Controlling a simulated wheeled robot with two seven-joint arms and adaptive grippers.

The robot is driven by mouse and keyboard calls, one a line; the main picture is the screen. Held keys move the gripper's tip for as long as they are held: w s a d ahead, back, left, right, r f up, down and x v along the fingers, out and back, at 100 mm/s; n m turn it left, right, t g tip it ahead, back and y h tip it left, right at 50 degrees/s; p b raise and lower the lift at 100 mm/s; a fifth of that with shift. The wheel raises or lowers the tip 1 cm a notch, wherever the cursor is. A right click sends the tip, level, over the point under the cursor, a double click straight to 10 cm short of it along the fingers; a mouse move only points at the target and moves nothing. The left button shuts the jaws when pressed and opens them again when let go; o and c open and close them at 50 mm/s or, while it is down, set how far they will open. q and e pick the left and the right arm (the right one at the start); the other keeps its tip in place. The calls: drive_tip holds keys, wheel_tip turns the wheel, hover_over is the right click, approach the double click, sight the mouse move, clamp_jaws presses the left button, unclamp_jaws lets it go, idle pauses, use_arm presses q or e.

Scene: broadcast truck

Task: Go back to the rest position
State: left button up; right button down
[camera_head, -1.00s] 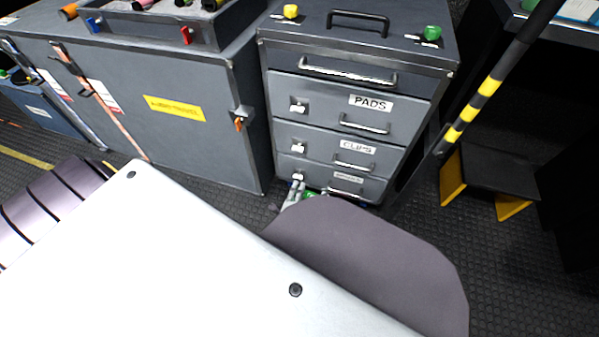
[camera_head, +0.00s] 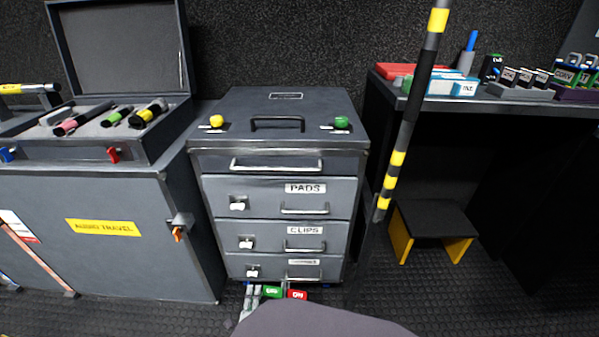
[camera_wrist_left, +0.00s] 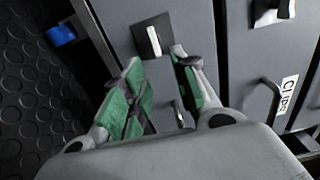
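My left gripper (camera_head: 252,296) shows only partly in the head view, low at the foot of the grey drawer cabinet, with my own body covering much of it. In the left wrist view (camera_wrist_left: 158,70) its two green-padded fingers stand apart with nothing seen held between them. A drawer front with a black and white latch (camera_wrist_left: 152,38) lies beyond the fingertips. My right gripper is in neither view.
The drawer cabinet (camera_head: 272,212) has drawers labelled PADS and CLIPS. A grey AUDIO TRAVEL case (camera_head: 110,260) stands left. A striped pole (camera_head: 397,160) and a yellow-legged step stool (camera_head: 436,219) are right. Small green (camera_head: 272,292) and red (camera_head: 297,294) labelled items show by the cabinet's foot.

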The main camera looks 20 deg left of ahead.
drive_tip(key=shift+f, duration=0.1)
